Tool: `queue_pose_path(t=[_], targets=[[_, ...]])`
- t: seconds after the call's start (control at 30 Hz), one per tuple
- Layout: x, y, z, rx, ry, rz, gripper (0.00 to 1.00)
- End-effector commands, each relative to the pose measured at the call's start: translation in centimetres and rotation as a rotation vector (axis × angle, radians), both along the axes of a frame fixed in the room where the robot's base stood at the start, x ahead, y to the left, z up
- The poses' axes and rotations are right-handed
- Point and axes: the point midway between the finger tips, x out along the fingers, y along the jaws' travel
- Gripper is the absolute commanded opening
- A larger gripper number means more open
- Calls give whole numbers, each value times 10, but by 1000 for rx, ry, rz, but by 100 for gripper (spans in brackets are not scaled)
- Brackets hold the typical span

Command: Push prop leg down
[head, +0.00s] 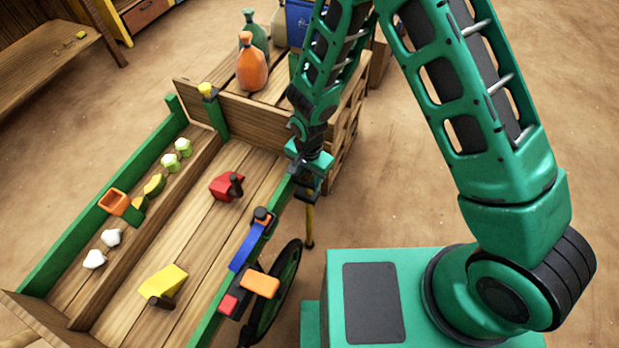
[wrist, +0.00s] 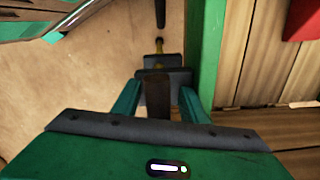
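The prop leg (head: 309,226) is a thin yellow post hanging beside the cart's near corner, its foot close to the ground. In the wrist view a short yellow piece of it (wrist: 159,46) shows just beyond my gripper. My gripper (head: 305,184) is at the cart's green side rail, directly above the leg, pointing down. In the wrist view my gripper (wrist: 163,78) has its teal fingers either side of a dark brown piece, with dark blocks at the tips. I cannot tell whether the fingers clamp it.
The wooden cart (head: 200,222) holds a red weight (head: 226,185), a yellow weight (head: 165,284) and small goods along its far side. A cart wheel (head: 281,290) is near my base. An orange bottle (head: 251,65) stands on the crate behind. Open ground lies right of the crate.

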Motion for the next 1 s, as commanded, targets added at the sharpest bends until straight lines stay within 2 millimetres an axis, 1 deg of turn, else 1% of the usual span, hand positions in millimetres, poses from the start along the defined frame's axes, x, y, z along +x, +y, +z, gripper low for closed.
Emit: queue_pose_path(t=[0.17, 0.27, 0.37, 0.6, 0.7, 0.83, 1.0], targets=[[0, 0, 3, 1, 1, 1, 39], [0, 0, 10, 1, 1, 1, 39], [0, 0, 24, 2, -1, 1, 39], [2, 0, 67, 2, -3, 0, 39], [2, 0, 82, 1, -2, 0, 39], [2, 0, 97, 2, -1, 0, 39], [2, 0, 106, 0, 0, 0, 39]])
